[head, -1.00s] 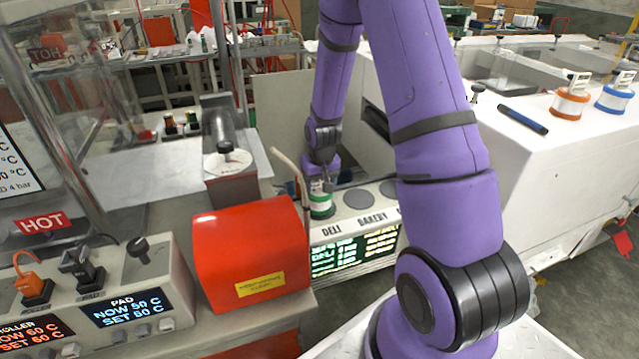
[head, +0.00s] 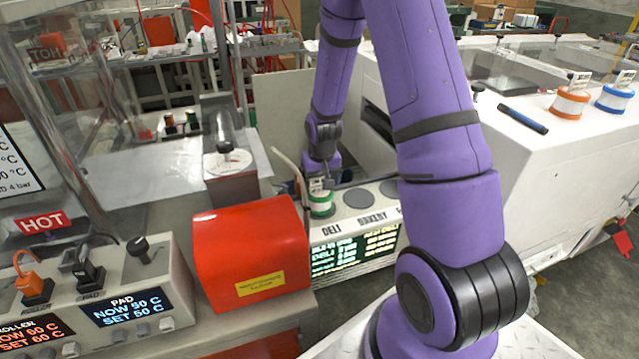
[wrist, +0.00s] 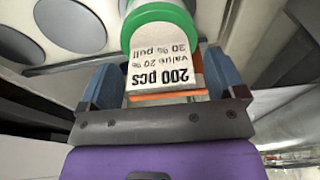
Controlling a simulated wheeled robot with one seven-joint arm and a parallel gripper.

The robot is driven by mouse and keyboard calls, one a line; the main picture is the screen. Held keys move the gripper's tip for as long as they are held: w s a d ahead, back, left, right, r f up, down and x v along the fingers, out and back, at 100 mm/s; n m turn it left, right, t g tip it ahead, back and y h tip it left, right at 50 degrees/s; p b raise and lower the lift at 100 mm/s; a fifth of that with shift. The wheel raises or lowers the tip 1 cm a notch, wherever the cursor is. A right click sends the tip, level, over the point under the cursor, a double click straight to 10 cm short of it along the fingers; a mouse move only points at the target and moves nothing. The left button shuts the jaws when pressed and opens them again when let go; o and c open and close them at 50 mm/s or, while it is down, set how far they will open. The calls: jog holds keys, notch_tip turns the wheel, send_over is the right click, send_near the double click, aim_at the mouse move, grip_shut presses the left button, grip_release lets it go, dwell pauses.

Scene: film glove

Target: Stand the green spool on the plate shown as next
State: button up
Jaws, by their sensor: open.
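The green spool (head: 320,204), white with green rims, stands on the leftmost plate position above the word DELI on the white display unit (head: 318,231). In the wrist view the spool (wrist: 160,14) is at the top, with its white tag marked "200 pcs" reaching down between my fingers. My gripper (head: 321,184) is just above the spool in the head view. In the wrist view my gripper (wrist: 163,84) is open, its blue-grey fingers apart on both sides of the tag. The plate under the spool is hidden. The small green display text is too blurred to read surely.
More grey round plates (head: 357,198) lie to the right of the spool. A red housing (head: 250,250) stands left of the unit. Orange (head: 570,102) and blue (head: 614,97) spools and a dark pen-like bar (head: 523,119) rest on the white counter at right.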

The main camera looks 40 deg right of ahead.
notch_tip(320, 180, up, 11)
jog(key=s, duration=0.2)
notch_tip(320, 180, up, 9)
send_over(321, 195)
jog(key=s+a, duration=0.3)
jog(key=s+a+r+n+t, duration=0.1)
jog(key=s+a+r, duration=0.3)
jog(key=s+r, duration=0.3)
jog(key=s+a+r+n+t, duration=0.2)
jog(key=s+a+r, duration=0.3)
jog(key=s, duration=1)
notch_tip(321, 195, up, 3)
jog(key=shift+a+f, duration=0.15)
